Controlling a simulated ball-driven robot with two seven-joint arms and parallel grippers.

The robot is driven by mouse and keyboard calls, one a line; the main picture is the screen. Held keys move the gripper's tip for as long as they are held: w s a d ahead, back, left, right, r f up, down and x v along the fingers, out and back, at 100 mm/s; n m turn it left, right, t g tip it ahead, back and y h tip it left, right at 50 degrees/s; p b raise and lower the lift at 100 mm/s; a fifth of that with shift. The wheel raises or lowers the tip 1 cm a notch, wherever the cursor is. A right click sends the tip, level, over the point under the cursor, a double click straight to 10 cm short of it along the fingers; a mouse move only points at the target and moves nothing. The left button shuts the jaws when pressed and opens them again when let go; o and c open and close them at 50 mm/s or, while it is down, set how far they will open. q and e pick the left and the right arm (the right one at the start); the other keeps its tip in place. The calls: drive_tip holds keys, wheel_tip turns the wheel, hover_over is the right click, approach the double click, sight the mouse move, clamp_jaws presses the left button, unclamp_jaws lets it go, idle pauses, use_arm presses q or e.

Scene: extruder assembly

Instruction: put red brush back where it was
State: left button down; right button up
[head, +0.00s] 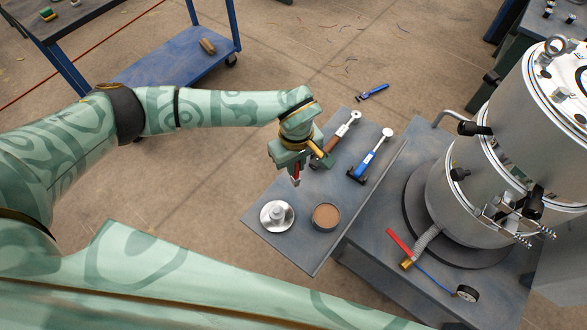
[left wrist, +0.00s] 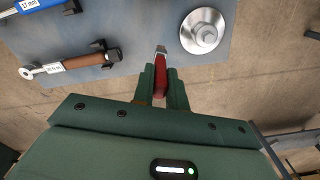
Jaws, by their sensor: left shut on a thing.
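My left gripper (head: 294,178) is shut on the red brush (head: 296,180) above the left part of the grey side shelf (head: 318,262). In the left wrist view the brush's red body (left wrist: 161,78) sits between the two green fingers (left wrist: 161,85), its grey tip pointing away from the gripper. The brush appears to be held above the shelf, near its edge; I cannot tell the exact gap. The gripper hides part of the brush. My right gripper is not in view.
A silver flanged disc (head: 277,215) and a round tin with brown contents (head: 326,216) stand near the brush. A brown-handled wrench (head: 338,140) and a blue wrench (head: 371,157) lie in holders. The steel extruder (head: 470,190) stands right. A blue tool (head: 372,92) lies on the floor.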

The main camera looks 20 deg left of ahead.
use_arm(q)
drive_tip(key=f, duration=0.2)
drive_tip(key=w+a+f+b, duration=0.1)
drive_tip(key=f, duration=0.1)
drive_tip(key=f+b, duration=0.1)
drive_tip(key=f, duration=0.1)
drive_tip(key=shift+w+a, duration=0.15)
drive_tip(key=shift+w, duration=0.25)
drive_tip(key=shift+r, duration=0.1)
drive_tip(key=c, duration=1.4)
unclamp_jaws()
wheel_tip(320, 180, up, 12)
drive_tip(key=p, duration=0.3)
drive_tip(key=shift+p, duration=0.3)
